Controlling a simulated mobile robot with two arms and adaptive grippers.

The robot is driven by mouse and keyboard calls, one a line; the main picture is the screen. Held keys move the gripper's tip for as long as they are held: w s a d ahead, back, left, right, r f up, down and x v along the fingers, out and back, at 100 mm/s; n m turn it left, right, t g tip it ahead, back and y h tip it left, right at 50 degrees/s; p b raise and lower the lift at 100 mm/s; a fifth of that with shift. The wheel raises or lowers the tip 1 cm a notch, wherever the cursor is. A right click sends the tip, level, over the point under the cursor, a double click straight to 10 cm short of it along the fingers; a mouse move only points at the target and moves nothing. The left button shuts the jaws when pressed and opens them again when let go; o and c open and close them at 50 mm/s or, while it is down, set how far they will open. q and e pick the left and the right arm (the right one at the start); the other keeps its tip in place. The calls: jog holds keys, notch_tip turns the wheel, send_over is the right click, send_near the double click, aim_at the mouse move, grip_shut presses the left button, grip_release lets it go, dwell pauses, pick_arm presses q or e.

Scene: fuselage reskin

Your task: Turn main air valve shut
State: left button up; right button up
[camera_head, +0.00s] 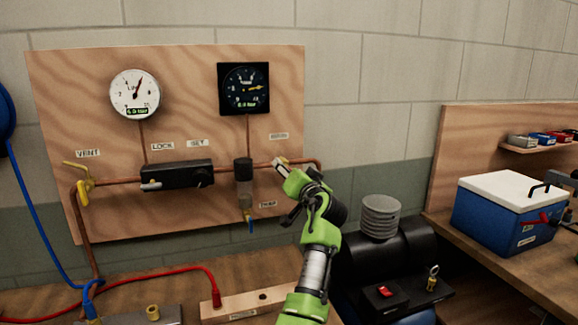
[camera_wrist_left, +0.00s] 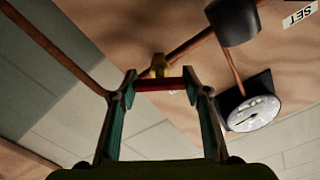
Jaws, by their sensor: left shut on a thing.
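The main air valve has a brass body (camera_wrist_left: 158,64) and a red handle (camera_wrist_left: 160,85), seen in the left wrist view. It sits on the copper pipe at the right end of the wooden panel (camera_head: 190,65), below a small label. My left gripper (camera_head: 284,167) reaches up to it from below. In the wrist view the gripper (camera_wrist_left: 160,80) is shut on the handle, with one finger at each end of the red bar. In the head view the gripper largely hides the valve. My right gripper is not in view.
A white gauge (camera_head: 135,93) and a black gauge (camera_head: 243,88) hang above the pipe. A black regulator (camera_head: 177,175), a filter bowl (camera_head: 243,170) and a yellow vent valve (camera_head: 82,190) lie left of the gripper. A blue-and-white box (camera_head: 500,212) stands right.

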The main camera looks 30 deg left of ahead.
pick_arm(q)
jog(key=m+p, duration=0.1)
jog(key=m, duration=0.1)
jog(key=m+p, duration=0.1)
jog(key=shift+r+m, duration=0.2)
jog(key=shift+m, duration=0.2)
jog(key=m+p, duration=0.3)
jog(key=shift+m, duration=0.3)
jog(key=shift+m+p, duration=1.45)
jog(key=shift+m, duration=0.55)
jog(key=shift+f, duration=0.1)
jog(key=o, duration=1)
jog(key=shift+o, duration=0.6)
jog(key=shift+a+f, duration=0.1)
